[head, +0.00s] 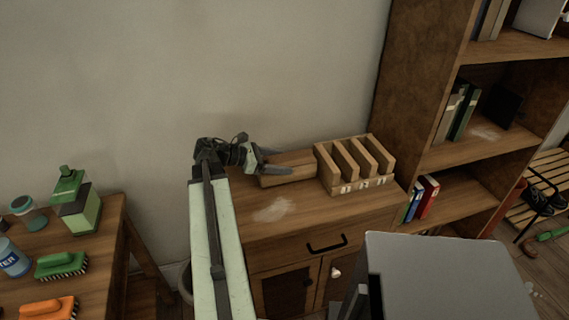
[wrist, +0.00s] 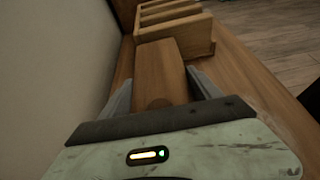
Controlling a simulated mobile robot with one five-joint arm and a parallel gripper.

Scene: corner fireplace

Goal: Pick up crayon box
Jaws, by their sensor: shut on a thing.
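The crayon box, seen as a plain long wooden box (head: 290,174), is at the back of the wooden cabinet top, left of a slotted wooden rack. My gripper (head: 278,162) reaches it from the left, with its fingers on either side of the box. In the wrist view the box (wrist: 160,72) runs away from me between the two grey fingers (wrist: 163,84), which are shut on it. A round darker spot shows on its near end. I cannot tell whether the box rests on the cabinet or is slightly raised.
The slotted wooden rack (head: 336,187) stands just beyond the box, very close to it. A wall (wrist: 45,70) runs along the left in the wrist view. The cabinet top (head: 300,222) is clear in front. A bookshelf (head: 420,100) rises at right; a table (head: 95,280) with bottles and brushes stands left.

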